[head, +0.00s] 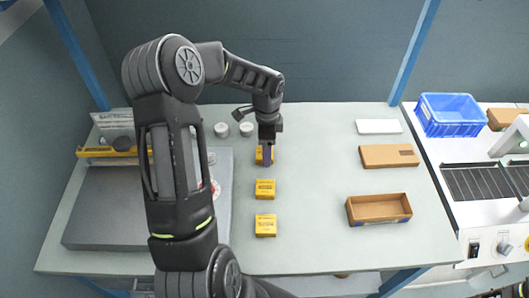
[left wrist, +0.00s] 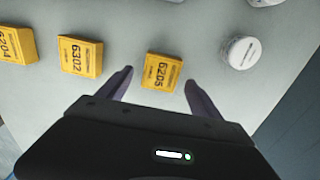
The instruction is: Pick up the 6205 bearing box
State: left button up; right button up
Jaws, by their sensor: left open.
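The 6205 bearing box (left wrist: 162,72) is a small yellow box with dark print, lying on the bench. In the left wrist view it sits just beyond and between the two open fingers of my left gripper (left wrist: 158,85), and no finger appears to touch it. In the head view the same box (head: 259,160) is the farthest of the yellow column, partly hidden by my left gripper (head: 267,150) above it.
White round containers (head: 246,129) stand behind the boxes. A grey plate (head: 105,210) lies at the left, partly behind my arm. An open brown tray (head: 379,209), a flat cardboard box (head: 389,156) and a white box (head: 379,127) lie at the right. The middle of the bench is clear.

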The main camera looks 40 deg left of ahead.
pick_arm(q)
jog(key=shift+f, duration=0.8)
jog(key=c, duration=1.6)
jog(key=shift+r, duration=0.15)
notch_tip(320, 180, up, 10)
jog(key=b, duration=0.1)
jog(key=shift+b, duration=0.4)
